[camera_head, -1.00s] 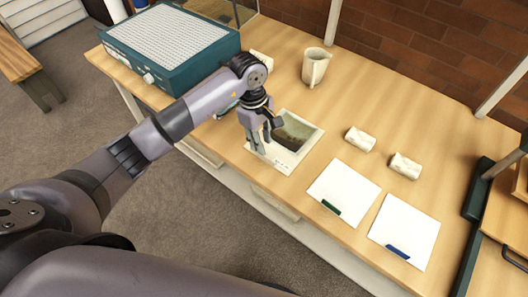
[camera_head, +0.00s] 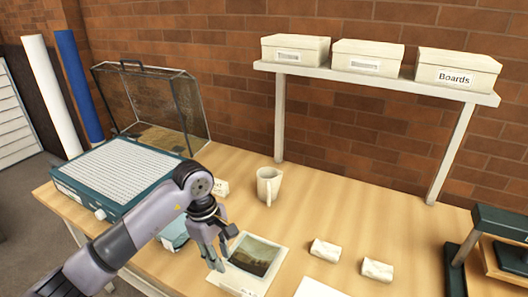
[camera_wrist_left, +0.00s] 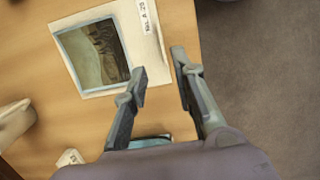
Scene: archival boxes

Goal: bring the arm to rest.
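My left gripper (camera_head: 222,258) points down over the table beside the left edge of a mounted landscape picture (camera_head: 254,255). In the left wrist view its two fingers (camera_wrist_left: 160,75) are apart with nothing between them. The picture also shows in the left wrist view (camera_wrist_left: 95,52), on a pale sheet with a printed label, to the left of the fingers. My left arm reaches in from the lower left, bent at the wrist. A teal object (camera_head: 174,236) is partly hidden behind the arm. My right gripper is not in view.
A teal unit with a white grid top (camera_head: 120,170) stands at the left, its framed lid raised. A shelf (camera_head: 375,81) holds three boxes. A press-like stand (camera_head: 500,222) is at the right.

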